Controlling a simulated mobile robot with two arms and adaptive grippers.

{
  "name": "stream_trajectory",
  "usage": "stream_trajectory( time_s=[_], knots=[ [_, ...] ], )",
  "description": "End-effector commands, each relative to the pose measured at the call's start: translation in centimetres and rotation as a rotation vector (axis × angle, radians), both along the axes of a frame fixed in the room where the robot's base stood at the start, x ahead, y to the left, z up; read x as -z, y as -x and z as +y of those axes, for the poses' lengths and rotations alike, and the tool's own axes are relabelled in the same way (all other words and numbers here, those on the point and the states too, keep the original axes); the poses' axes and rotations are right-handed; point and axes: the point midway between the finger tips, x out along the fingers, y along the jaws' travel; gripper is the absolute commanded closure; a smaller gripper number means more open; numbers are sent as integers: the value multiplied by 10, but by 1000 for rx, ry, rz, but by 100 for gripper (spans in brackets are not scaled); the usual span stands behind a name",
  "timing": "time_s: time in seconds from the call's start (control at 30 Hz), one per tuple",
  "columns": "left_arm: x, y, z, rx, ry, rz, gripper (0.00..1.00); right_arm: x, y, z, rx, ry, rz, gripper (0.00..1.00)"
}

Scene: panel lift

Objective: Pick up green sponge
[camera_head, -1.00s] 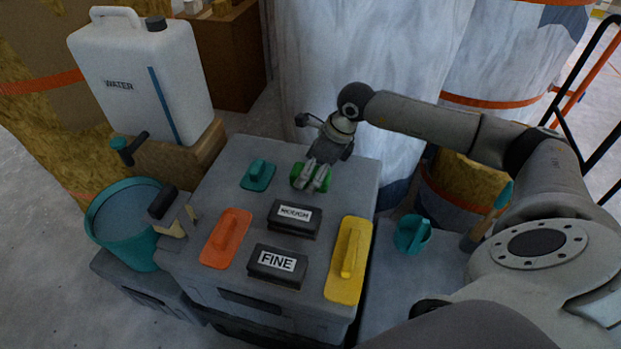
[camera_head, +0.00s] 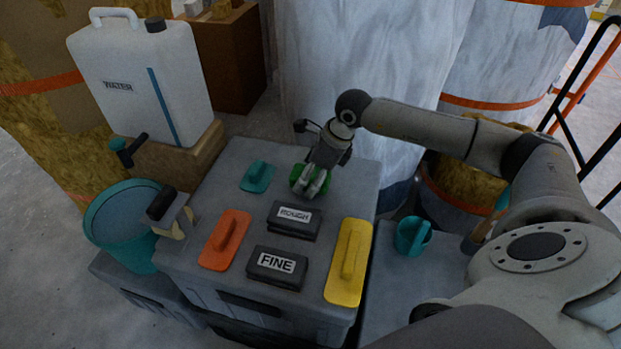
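The green sponge (camera_head: 296,176) is at the back right of the grey case top. My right gripper (camera_head: 314,187) points down over it, with its fingers against or around the sponge and hiding its middle. Green shows on both sides of the fingers. I cannot tell whether the fingers are closed on it, or whether the sponge is resting on the case or slightly raised. My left gripper is not in view.
The grey case (camera_head: 222,170) also holds a teal float (camera_head: 258,176), an orange float (camera_head: 226,240), a yellow float (camera_head: 349,262), and blocks marked ROUGH (camera_head: 294,220) and FINE (camera_head: 278,268). A teal bucket (camera_head: 112,222) and water canister (camera_head: 140,85) stand left. A wrapped column (camera_head: 350,60) is behind.

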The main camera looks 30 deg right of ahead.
Motion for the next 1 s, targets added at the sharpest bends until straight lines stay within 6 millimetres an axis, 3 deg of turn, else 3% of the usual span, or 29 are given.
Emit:
stream_trajectory(
  time_s=[0.13,0.43,0.77,1.0],
  knots=[
    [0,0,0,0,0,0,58,0,0,0,0,0,0,24],
    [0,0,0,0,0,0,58,0,0,0,0,0,0,63],
    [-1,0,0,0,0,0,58,-2,0,0,0,0,0,63],
    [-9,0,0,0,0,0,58,-22,-1,0,0,0,-3,63]
  ],
)
